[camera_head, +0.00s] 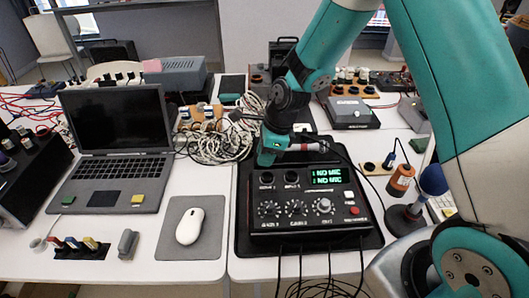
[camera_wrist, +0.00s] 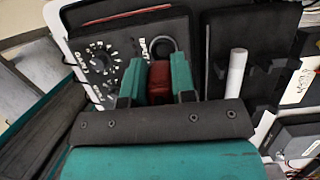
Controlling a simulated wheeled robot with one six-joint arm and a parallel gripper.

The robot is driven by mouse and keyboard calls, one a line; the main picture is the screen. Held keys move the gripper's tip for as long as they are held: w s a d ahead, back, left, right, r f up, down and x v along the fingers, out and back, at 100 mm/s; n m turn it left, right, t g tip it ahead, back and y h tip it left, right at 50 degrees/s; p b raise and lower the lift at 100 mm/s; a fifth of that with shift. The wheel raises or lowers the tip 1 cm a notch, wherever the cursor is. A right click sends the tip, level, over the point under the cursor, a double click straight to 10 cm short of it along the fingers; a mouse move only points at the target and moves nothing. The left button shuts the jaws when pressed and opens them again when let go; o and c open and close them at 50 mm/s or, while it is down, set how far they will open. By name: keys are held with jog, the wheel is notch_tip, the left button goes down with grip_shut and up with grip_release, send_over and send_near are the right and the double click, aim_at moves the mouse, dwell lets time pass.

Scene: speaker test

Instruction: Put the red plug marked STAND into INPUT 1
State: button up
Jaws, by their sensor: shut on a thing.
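My gripper (camera_wrist: 157,82) is shut on a red plug (camera_wrist: 159,76), which sits between its two teal fingers in the wrist view. In the head view my gripper (camera_head: 266,158) is just above the back left of the black mixer (camera_head: 338,226). Two round sockets, the left one (camera_head: 266,177) and the right one (camera_head: 291,175), are on its upper left, with small labels below. The green display (camera_head: 327,176) reads NO MIC on two lines. The plug looks apart from the sockets.
A laptop (camera_head: 112,140), a mouse (camera_head: 190,226) on a grey pad and a block of coloured plugs (camera_head: 78,246) are to the left. Tangled cables (camera_head: 222,140) lie behind. Cables hang off the mixer's front.

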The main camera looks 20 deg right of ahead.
jog(key=shift+f+b, duration=1.35)
jog(key=shift+f, duration=0.95)
jog(key=shift+f, duration=0.2)
jog(key=o, duration=1)
